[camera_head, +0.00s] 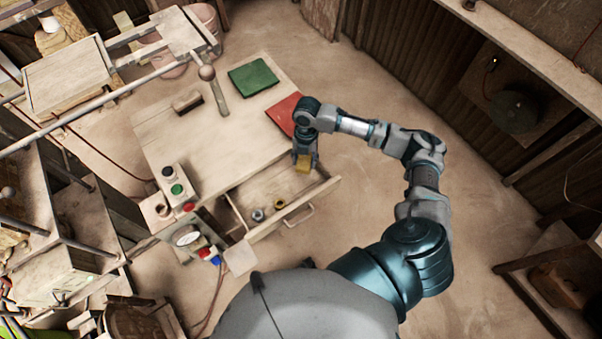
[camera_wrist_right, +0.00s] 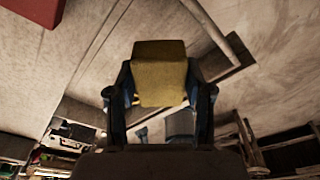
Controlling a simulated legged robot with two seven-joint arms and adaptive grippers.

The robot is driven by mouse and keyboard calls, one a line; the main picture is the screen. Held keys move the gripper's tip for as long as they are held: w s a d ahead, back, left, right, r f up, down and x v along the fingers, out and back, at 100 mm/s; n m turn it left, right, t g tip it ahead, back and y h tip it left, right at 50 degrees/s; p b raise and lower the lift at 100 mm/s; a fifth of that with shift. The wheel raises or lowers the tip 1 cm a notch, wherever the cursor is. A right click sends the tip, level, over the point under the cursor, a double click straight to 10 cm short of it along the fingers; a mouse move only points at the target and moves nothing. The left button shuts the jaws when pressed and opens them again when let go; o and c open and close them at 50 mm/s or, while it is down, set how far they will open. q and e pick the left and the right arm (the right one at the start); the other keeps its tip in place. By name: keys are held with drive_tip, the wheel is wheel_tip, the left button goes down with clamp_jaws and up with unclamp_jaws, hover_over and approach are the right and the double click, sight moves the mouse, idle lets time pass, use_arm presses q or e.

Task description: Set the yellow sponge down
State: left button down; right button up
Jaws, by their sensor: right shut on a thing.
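The yellow sponge (camera_head: 303,164) is a small block at the tip of my right gripper (camera_head: 304,153) in the head view. In the right wrist view the sponge (camera_wrist_right: 160,72) sits between the two fingers of my right gripper (camera_wrist_right: 160,95), which are shut on it. The gripper is over the right part of the open drawer (camera_head: 262,199), near its corner by the table. I cannot tell the sponge's exact height above the drawer. My left gripper is not in view.
A green tile (camera_head: 253,77) and a red tile (camera_head: 283,114) lie on the table (camera_head: 222,142). The drawer holds small ring-like things (camera_head: 258,214) near its left end. Buttons (camera_head: 177,189) and a gauge (camera_head: 187,235) stand at the table's left front. The table's middle is clear.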

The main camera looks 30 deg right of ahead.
sight(304, 169)
wheel_tip(304, 169, down, 6)
drive_tip(key=shift+a+f, duration=0.1)
drive_tip(key=shift+f, duration=0.1)
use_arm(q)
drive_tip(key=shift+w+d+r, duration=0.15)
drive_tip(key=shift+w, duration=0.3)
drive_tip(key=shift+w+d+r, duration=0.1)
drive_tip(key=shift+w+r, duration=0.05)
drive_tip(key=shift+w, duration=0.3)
use_arm(e)
drive_tip(key=shift+f, duration=0.3)
drive_tip(key=o, duration=1)
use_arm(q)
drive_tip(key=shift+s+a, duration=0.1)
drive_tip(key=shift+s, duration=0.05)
use_arm(e)
drive_tip(key=shift+r, duration=0.1)
drive_tip(key=r, duration=0.3)
drive_tip(key=w+r, duration=0.1)
drive_tip(key=r, duration=0.3)
drive_tip(key=d+r, duration=0.1)
drive_tip(key=r, duration=0.3)
drive_tip(key=shift+w, duration=0.2)
drive_tip(key=shift+d+r, duration=0.1)
drive_tip(key=shift+r, duration=0.35)
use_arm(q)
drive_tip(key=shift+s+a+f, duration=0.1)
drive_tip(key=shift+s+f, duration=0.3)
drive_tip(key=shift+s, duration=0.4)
